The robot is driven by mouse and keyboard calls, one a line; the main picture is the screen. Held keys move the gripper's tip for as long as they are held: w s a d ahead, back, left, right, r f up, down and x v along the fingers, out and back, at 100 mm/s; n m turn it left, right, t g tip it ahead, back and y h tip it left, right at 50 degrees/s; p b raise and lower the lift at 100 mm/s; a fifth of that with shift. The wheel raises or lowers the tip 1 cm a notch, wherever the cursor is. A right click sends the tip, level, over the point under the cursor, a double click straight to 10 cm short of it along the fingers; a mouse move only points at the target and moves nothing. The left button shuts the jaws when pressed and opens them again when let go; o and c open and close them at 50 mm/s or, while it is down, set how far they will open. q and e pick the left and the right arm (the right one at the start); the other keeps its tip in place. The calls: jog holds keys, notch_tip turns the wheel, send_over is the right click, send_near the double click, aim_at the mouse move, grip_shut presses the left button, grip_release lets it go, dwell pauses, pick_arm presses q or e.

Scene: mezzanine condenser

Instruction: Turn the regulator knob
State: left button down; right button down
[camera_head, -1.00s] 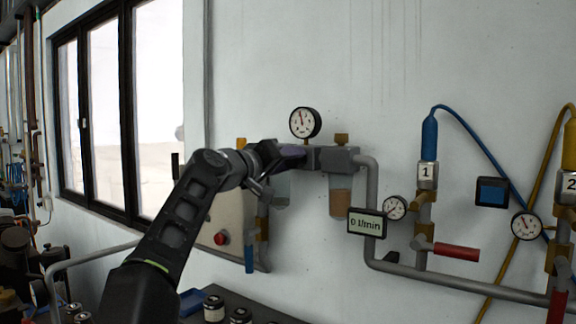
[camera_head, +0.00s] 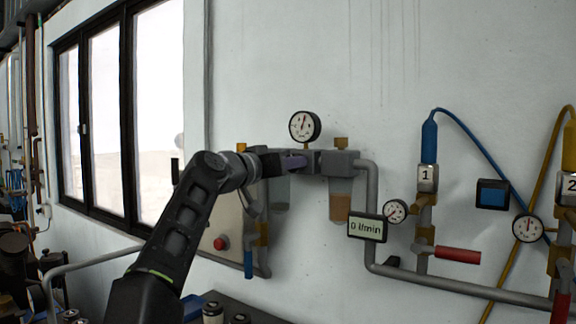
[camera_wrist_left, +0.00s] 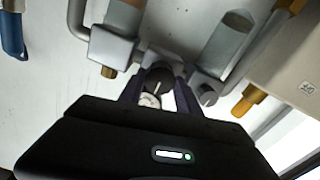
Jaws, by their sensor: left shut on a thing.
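The regulator knob (camera_wrist_left: 157,78) is a dark round knob, seen between the two fingers in the left wrist view. In the head view the gripper hides it. My left gripper (camera_head: 296,161) reaches the regulator block from the left and is shut on the knob; its fingers also show in the wrist view (camera_wrist_left: 158,88). The round pressure gauge (camera_head: 304,127) stands above the regulator, its needle pointing nearly straight up. My right gripper is not in view.
A filter bowl (camera_head: 340,203) hangs right of the gripper, and a flow display (camera_head: 367,227) reads 0 l/min below it. A grey pipe (camera_head: 371,195) runs down and right to red-handled valves (camera_head: 457,255). A red button (camera_head: 220,243) is on the panel at left.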

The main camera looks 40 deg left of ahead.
pick_arm(q)
jog(key=shift+f, duration=0.15)
jog(key=c, duration=0.9)
grip_release()
jog(key=shift+o, duration=0.2)
jog(key=s+b, duration=0.3)
jog(key=s, duration=0.4)
jog(key=shift+s, duration=0.35)
jog(key=shift+d, duration=0.1)
